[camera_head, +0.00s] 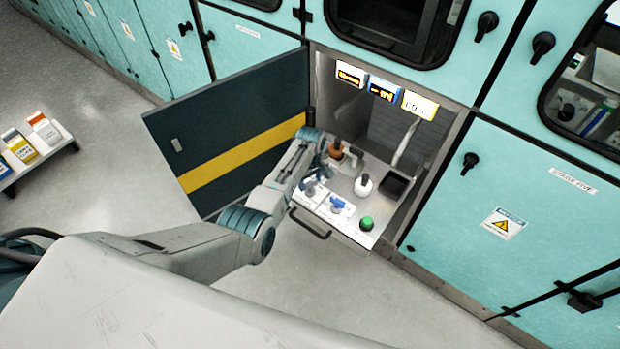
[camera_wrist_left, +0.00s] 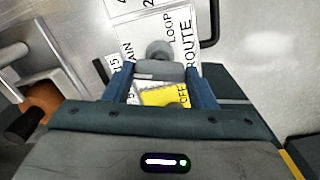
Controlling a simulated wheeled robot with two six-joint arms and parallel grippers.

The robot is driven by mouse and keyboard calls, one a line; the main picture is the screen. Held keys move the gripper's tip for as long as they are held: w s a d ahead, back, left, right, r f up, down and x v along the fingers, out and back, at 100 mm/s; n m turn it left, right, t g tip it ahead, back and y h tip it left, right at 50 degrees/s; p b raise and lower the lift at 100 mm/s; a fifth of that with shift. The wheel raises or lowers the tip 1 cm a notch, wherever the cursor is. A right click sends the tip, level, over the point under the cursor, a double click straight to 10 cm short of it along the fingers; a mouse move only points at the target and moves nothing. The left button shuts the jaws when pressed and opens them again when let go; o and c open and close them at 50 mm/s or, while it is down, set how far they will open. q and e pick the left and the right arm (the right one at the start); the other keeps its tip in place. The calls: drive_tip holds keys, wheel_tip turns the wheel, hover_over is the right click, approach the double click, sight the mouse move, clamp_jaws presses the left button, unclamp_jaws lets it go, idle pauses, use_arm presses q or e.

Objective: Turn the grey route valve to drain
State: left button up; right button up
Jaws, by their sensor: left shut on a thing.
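The grey route valve (camera_wrist_left: 158,52) shows in the left wrist view between the two blue fingers of my left gripper (camera_wrist_left: 160,88). The fingers are shut on its handle. The rounded grey end of the valve points up in that view, between lettering ending in "AIN" and the word "LOOP"; "ROUTE" is printed to the right. A yellow label (camera_wrist_left: 166,96) ending in "FF" is partly hidden below it. In the head view my left gripper (camera_head: 312,180) is over the left part of the pull-out panel (camera_head: 345,226), and the grey valve (camera_head: 309,189) is partly covered. My right gripper is out of view.
The panel also carries a blue valve (camera_head: 337,203), a green knob (camera_head: 366,223), a white bottle (camera_head: 363,184), a brown-orange bottle (camera_head: 336,149) and a black bin (camera_head: 396,186). An open dark door (camera_head: 225,115) stands left. Small lit displays (camera_head: 384,88) hang above.

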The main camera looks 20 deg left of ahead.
use_arm(q)
drive_tip(key=shift+r+n, duration=0.1)
drive_tip(key=shift+n, duration=1)
drive_tip(key=shift+n+p, duration=0.3)
drive_tip(key=shift+n, duration=0.4)
drive_tip(key=o, duration=1)
